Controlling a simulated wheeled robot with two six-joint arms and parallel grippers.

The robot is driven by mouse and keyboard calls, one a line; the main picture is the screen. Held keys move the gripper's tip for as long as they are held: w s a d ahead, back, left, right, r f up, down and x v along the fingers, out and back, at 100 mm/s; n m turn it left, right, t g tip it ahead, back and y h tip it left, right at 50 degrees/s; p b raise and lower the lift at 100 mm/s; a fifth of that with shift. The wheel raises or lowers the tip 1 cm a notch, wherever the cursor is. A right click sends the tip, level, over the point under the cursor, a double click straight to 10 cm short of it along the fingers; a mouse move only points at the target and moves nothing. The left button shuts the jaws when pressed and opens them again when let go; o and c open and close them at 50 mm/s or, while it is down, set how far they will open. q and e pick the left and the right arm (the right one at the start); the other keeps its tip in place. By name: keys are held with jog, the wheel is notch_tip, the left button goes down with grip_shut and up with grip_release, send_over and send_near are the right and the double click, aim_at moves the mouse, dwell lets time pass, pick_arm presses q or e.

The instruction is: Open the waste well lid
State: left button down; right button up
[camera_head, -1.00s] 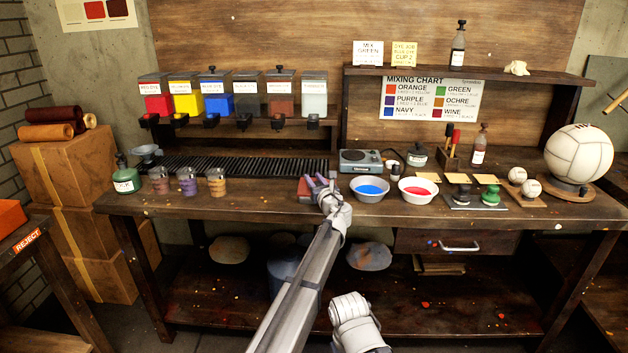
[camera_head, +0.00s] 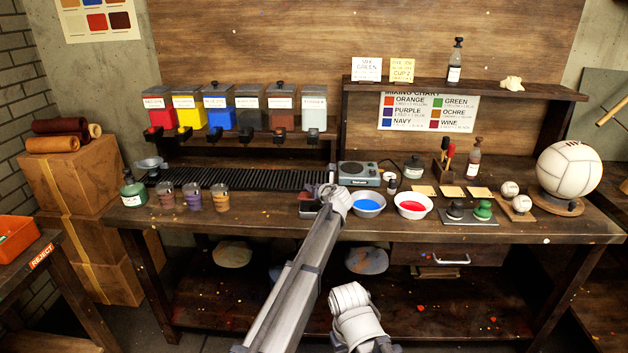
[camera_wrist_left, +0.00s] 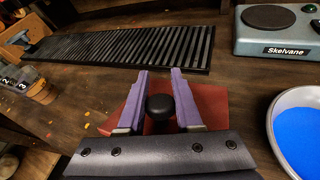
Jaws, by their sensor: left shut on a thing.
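The waste well lid (camera_wrist_left: 212,106) is a dark red plate with a round black knob (camera_wrist_left: 160,106). In the left wrist view the knob sits between the two purple fingers of my left gripper (camera_wrist_left: 160,92), which is shut on it. The plate shows on both sides of the fingers; its near part is hidden behind the gripper body. In the head view my left gripper (camera_head: 322,190) is at the bench's front edge, left of the blue bowl. A small dark box-like spot (camera_head: 307,209) shows beside it; how far the lid is raised is unclear. My right gripper is not in view.
The blue bowl (camera_head: 367,204) and red bowl (camera_head: 412,205) stand close on the right. A scale (camera_head: 358,174) is behind, and a black ribbed rack (camera_head: 250,178) lies to the back left. Several jars (camera_head: 192,197) stand at left.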

pick_arm(q)
jog(key=w+r+g+p, duration=0.1)
jog(key=p, duration=0.1)
jog(key=shift+w+r+p, duration=0.1)
jog(key=shift+p, duration=0.2)
jog(key=shift+w+m+g+p, duration=0.15)
jog(key=shift+m+g+p, duration=0.15)
jog(key=shift+g+p, duration=0.3)
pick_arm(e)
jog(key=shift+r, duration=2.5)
pick_arm(q)
jog(key=c, duration=0.6)
grip_release()
